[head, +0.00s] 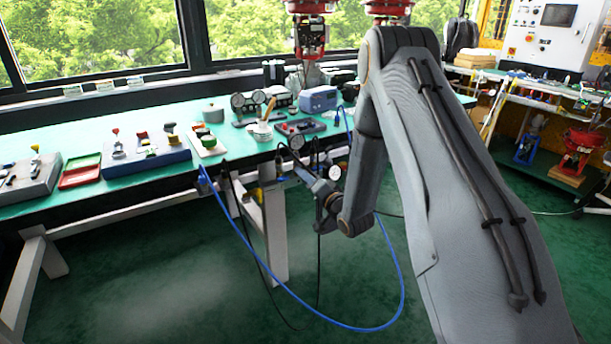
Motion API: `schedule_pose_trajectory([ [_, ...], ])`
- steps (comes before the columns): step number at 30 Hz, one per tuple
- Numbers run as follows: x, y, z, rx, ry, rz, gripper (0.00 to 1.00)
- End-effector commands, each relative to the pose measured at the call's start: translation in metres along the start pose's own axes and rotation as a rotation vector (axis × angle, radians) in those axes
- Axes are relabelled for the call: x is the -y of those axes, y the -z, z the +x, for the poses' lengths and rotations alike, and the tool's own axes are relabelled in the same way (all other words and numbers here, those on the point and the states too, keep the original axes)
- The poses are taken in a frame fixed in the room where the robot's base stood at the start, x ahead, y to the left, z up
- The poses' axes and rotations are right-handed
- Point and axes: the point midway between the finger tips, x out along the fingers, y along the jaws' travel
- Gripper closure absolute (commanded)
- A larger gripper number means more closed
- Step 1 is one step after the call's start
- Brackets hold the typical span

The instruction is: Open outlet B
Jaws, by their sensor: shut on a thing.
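My gripper (288,172) is in the middle of the head view, at the front edge of the green bench. It points up and left from my wrist and is shut on a small part of the fittings there. That part is mostly hidden by the gripper and too small to make out. A round gauge (297,142) stands just above the gripper, and another gauge (334,173) shows to its right. I cannot read a label for outlet B or tell its handle's position.
The green bench (130,198) carries a red tray (80,177), a grey-blue block with coloured knobs (145,165) and a blue box (318,99). A blue hose (325,322) loops down to the floor, with black cables beside it. The floor at front left is clear.

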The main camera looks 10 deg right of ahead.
Motion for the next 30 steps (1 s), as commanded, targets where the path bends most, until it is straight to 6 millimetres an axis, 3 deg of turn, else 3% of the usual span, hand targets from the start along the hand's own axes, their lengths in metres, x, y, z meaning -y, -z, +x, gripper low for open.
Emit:
schedule_pose_trajectory([
  [15,-0.0006,0.0000,-0.0011,0.000,-0.003,0.445,0.91],
  [30,-0.0012,0.0000,-0.0007,-0.001,-0.002,0.623,0.91],
])
